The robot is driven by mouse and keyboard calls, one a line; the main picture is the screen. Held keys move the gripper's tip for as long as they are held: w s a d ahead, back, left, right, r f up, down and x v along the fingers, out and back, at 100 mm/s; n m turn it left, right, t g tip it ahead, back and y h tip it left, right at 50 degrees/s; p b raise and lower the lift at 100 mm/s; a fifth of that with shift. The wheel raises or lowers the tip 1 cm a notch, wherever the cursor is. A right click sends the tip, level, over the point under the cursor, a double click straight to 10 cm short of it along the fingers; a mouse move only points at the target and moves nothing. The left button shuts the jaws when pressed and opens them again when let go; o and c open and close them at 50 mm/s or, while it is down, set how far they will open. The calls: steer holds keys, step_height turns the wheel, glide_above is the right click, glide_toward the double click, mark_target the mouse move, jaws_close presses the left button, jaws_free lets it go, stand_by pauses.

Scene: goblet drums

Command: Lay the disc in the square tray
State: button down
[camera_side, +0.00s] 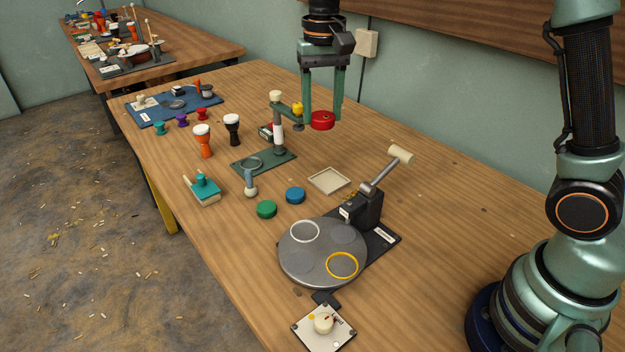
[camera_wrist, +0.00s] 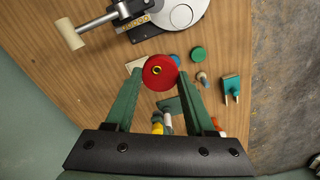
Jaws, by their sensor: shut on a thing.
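A red disc (camera_side: 322,121) is held between the two green fingers of my gripper (camera_side: 322,113), in the air above the table. In the wrist view the red disc (camera_wrist: 152,79) sits between the fingertips, with a dark centre ringed in yellow. The square tray (camera_side: 329,181) is shallow, pale beige and empty in the side view, lying on the table below the disc in the picture. In the wrist view the disc and a finger hide much of the tray (camera_wrist: 133,65).
A green disc (camera_side: 266,209) and a blue disc (camera_side: 295,195) lie left of the tray. A round grey turntable (camera_side: 322,252) with a lever (camera_side: 384,172) stands in front. A post stand (camera_side: 278,135) rises close left of my gripper. Bare wood lies right of the tray.

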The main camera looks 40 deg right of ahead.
glide_above(329, 180)
step_height(329, 180, down, 2)
step_height(329, 180, down, 20)
steer(key=shift+f, duration=0.15)
steer(key=shift+f, duration=0.1)
stand_by(0.3)
steer(key=shift+c, duration=1.3)
jaws_free()
